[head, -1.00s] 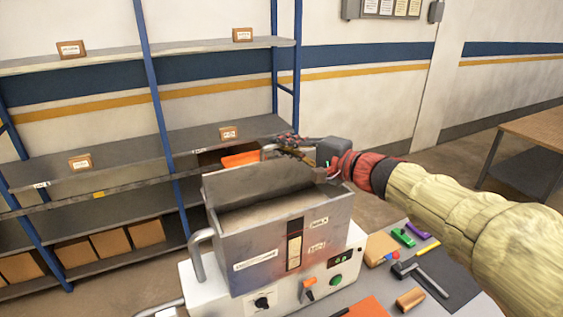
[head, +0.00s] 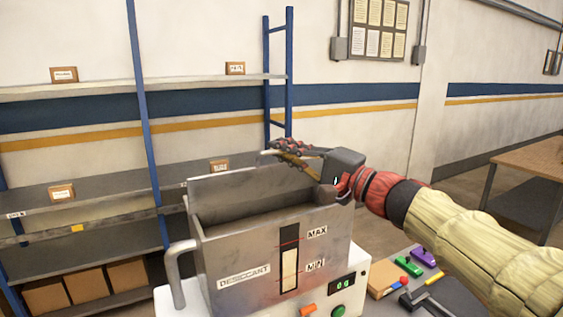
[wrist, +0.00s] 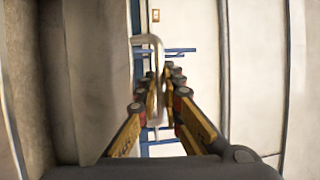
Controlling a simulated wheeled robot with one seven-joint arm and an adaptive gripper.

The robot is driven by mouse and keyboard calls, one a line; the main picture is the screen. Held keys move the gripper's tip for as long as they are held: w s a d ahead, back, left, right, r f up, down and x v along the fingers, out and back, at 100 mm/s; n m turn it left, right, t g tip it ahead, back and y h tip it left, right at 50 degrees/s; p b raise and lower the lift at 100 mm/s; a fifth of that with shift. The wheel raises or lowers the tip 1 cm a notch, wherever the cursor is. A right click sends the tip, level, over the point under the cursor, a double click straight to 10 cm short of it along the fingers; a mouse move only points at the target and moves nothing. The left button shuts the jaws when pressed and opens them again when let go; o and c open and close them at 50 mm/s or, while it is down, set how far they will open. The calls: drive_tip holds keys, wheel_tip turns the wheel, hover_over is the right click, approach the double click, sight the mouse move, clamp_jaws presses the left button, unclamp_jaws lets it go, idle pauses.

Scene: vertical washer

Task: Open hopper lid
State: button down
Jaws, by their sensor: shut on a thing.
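The hopper (head: 262,270) is a grey metal box marked DESICCANT, MAX and MIN, standing on a white machine. Its lid (head: 225,190) is raised along the back edge and stands steeply, with the hopper's inside partly visible in front of it. In the wrist view the lid (wrist: 103,80) is a grey plate at left. My gripper (head: 278,150) is at the lid's top edge. In the wrist view my gripper (wrist: 163,74) has its fingers on both sides of the lid handle (wrist: 157,48), a bent metal bar, and is shut on it. The handle is mostly hidden in the head view.
A side handle (head: 174,275) sticks out from the hopper's left. A blue-posted shelf (head: 90,180) with boxes stands behind. Small coloured items, including a green one (head: 408,266), lie at right below my arm. A wooden table (head: 535,160) is at far right.

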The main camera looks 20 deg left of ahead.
drive_tip(key=shift+s+d+f+b, duration=0.2)
drive_tip(key=shift+d+f+b, duration=0.1)
drive_tip(key=shift+b, duration=0.3)
drive_tip(key=c, duration=2.2)
unclamp_jaws()
drive_tip(key=v, duration=1.2)
